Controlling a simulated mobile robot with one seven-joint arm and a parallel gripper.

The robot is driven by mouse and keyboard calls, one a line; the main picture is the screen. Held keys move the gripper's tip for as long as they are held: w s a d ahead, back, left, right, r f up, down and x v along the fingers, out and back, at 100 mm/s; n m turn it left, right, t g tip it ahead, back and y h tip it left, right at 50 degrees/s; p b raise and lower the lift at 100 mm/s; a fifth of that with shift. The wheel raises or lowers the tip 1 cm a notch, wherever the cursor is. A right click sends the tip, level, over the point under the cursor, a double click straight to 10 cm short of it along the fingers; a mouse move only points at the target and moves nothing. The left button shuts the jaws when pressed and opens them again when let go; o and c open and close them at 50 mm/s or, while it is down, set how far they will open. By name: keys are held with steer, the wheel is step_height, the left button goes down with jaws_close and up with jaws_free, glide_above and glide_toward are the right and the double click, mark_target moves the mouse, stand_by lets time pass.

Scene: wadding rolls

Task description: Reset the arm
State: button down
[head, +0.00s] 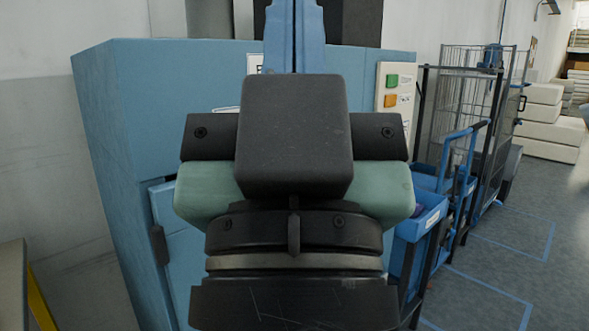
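My gripper (295,180) fills the middle of the head view, seen from behind. Its dark block, black side pieces with screws and green housing hide what lies in front of them. I cannot make out its fingertips, nor whether it holds anything. A narrow blue upright part (294,38) with a line down its middle shows just above the dark block; I cannot tell whether it belongs to the gripper or to the machine behind.
A blue machine cabinet (117,130) stands behind my arm, with a panel of green and orange buttons (392,90). To the right are blue carts (425,212) and a wire cage trolley (468,105). Pale stacked blocks (552,128) stand farther back. Taped grey floor (500,265) is open at right.

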step_height(320, 180, up, 24)
steer(key=p, duration=2.1)
steer(key=shift+f, duration=0.25)
